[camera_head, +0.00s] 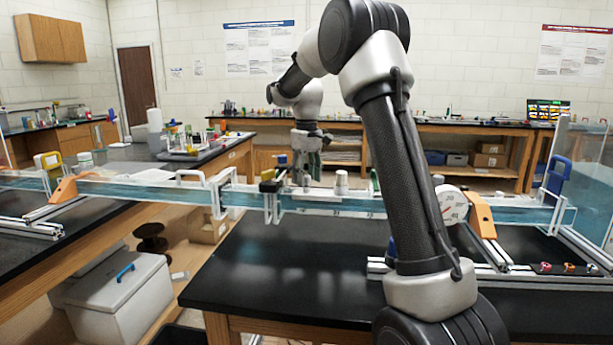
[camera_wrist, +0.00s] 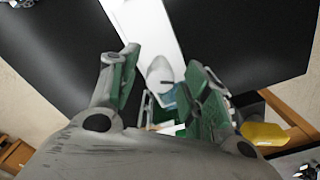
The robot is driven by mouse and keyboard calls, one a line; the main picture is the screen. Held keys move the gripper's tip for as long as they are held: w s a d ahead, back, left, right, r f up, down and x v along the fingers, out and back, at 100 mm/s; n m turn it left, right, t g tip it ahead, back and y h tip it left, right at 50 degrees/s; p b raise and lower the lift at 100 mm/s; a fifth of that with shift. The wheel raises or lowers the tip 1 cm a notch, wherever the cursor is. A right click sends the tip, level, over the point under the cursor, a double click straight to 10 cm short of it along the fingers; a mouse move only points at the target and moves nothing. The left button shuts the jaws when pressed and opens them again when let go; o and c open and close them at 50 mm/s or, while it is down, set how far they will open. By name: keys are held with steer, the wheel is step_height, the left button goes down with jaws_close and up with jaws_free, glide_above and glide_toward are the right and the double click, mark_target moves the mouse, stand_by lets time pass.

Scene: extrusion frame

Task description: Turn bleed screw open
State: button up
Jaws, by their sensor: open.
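My gripper (camera_head: 306,168) hangs pointing down over the clear water channel (camera_head: 240,196), behind my own arm. In the wrist view my gripper (camera_wrist: 162,72) has its two green-padded fingers spread apart. A pale grey rounded knob-like part (camera_wrist: 160,71) shows between the fingers, with clear space on its left side. I cannot tell whether it is the bleed screw or whether a finger touches it. A small white cap (camera_head: 341,181) stands on the channel just right of my gripper in the head view. No part is clearly recognisable as the bleed screw.
A yellow block (camera_wrist: 264,133) lies right of the fingers in the wrist view. A round gauge (camera_head: 452,205) and an orange bracket (camera_head: 481,214) stand further right on the channel. The black bench top (camera_head: 270,275) in front is largely clear. A white cooler (camera_head: 118,292) stands below left.

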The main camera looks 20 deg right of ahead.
mark_target(308, 177)
steer(key=shift+r, duration=0.15)
step_height(308, 177, up, 12)
stand_by(0.3)
stand_by(0.4)
steer(key=f, duration=0.2)
steer(key=f+m, duration=0.1)
steer(key=shift+w+f, duration=0.15)
steer(key=shift+w, duration=0.1)
steer(key=shift+s+f, duration=0.4)
steer(key=shift+f, duration=0.2)
steer(key=shift+s+f, duration=0.35)
steer(key=shift+f, duration=0.2)
steer(key=s+a+f+m+t, duration=0.1)
steer(key=s+t, duration=0.1)
steer(key=s, duration=1.6)
steer(key=s+a+f+m+t, duration=0.1)
steer(key=s+f+t, duration=0.1)
steer(key=s, duration=1.6)
steer(key=shift+s+f, duration=0.2)
steer(key=shift+f, duration=0.1)
